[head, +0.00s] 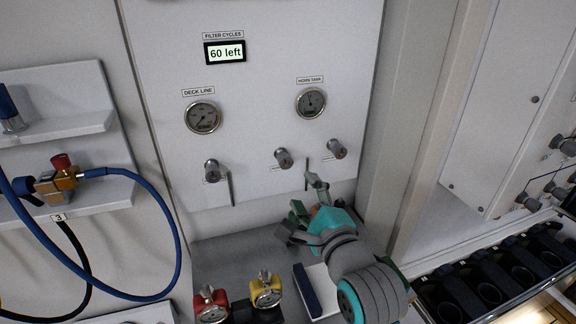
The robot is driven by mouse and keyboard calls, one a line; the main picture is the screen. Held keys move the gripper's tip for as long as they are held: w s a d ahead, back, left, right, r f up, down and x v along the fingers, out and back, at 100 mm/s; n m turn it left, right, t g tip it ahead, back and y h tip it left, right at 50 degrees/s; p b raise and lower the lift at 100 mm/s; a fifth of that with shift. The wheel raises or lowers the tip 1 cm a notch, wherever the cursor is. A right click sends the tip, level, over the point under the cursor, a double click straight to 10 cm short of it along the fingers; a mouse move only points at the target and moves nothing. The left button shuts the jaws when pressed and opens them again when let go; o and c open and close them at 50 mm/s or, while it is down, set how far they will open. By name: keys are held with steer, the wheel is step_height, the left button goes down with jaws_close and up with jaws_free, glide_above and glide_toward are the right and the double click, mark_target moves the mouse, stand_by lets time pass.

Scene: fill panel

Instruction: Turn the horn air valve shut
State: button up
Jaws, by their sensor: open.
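A white panel holds a round gauge labelled HORN TANK (310,103) at the upper right and a gauge labelled DECK LINE (202,117) at the left. Below them, metal fittings stick out: a left one (211,170), a middle one (284,158) and a right one (337,149). Their small labels are too small to read, so I cannot tell which is the horn air valve. A thin dark upright lever (307,174) is between the middle and right fittings. My gripper (305,207) is open and empty just below this lever; contact cannot be told.
Another thin lever (231,188) is beside the left fitting. A blue hose (168,205) loops at the left; black holders (480,285) line the right.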

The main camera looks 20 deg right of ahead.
mark_target(287, 164)
steer(key=w+n, duration=0.4)
steer(key=n, duration=0.4)
steer(key=w+n, duration=0.3)
steer(key=n, duration=0.5)
steer(key=w+n, duration=0.4)
steer(key=n, duration=0.5)
steer(key=shift+w+a+y, duration=0.1)
steer(key=shift+w+y, duration=0.2)
steer(key=shift+c, duration=0.3)
jaws_close()
